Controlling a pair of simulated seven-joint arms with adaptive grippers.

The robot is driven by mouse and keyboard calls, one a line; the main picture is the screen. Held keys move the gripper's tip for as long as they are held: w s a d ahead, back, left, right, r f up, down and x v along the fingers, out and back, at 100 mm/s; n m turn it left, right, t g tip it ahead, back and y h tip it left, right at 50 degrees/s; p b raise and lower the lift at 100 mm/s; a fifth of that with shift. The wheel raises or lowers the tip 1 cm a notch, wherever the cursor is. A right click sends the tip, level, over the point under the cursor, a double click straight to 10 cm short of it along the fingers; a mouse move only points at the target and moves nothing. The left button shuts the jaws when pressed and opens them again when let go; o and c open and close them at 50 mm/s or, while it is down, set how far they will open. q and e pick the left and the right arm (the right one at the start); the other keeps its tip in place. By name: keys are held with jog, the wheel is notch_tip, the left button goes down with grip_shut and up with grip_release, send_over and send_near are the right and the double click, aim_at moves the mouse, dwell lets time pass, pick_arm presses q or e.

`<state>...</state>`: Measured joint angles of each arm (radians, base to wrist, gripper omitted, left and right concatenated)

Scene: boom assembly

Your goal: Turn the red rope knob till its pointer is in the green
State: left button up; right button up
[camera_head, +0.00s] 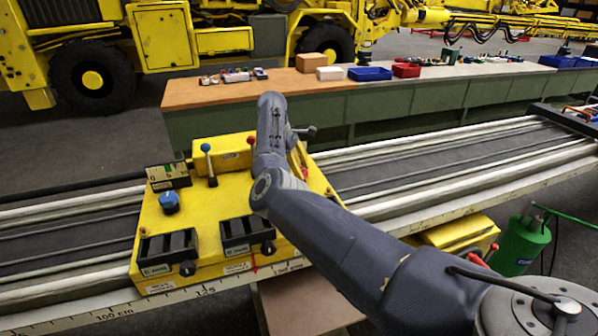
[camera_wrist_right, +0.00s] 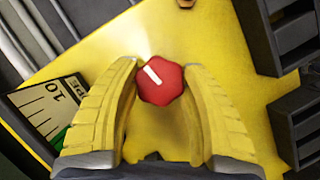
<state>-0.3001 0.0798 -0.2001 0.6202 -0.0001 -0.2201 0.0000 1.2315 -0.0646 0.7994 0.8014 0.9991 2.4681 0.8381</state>
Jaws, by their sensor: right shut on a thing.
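The red rope knob (camera_wrist_right: 168,90) shows in the right wrist view, with a short slanted white pointer mark on its face. My right gripper (camera_wrist_right: 162,78) has its yellow fingers on either side of the knob and is shut on it. A scale plate (camera_wrist_right: 45,108) with black ticks, a "10" and a green band lies at the lower left of that view; part of it is cut off or behind a finger. The white mark slants toward the upper left, not at the visible green. In the head view my right arm covers the knob. My left gripper is not in view.
The yellow control box (camera_head: 205,225) carries a blue knob (camera_head: 168,201), a gauge (camera_head: 168,176), a blue-tipped lever (camera_head: 208,160) and black switch blocks (camera_head: 168,254). It sits across a long rail (camera_head: 450,170). A green cylinder (camera_head: 520,245) stands at the right.

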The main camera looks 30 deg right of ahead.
jog(key=shift+s+f, duration=0.1)
jog(key=shift+f, duration=0.05)
jog(key=o, duration=1.2)
jog(key=shift+d, duration=0.1)
jog(key=shift+o, duration=0.2)
jog(key=v, duration=1.2)
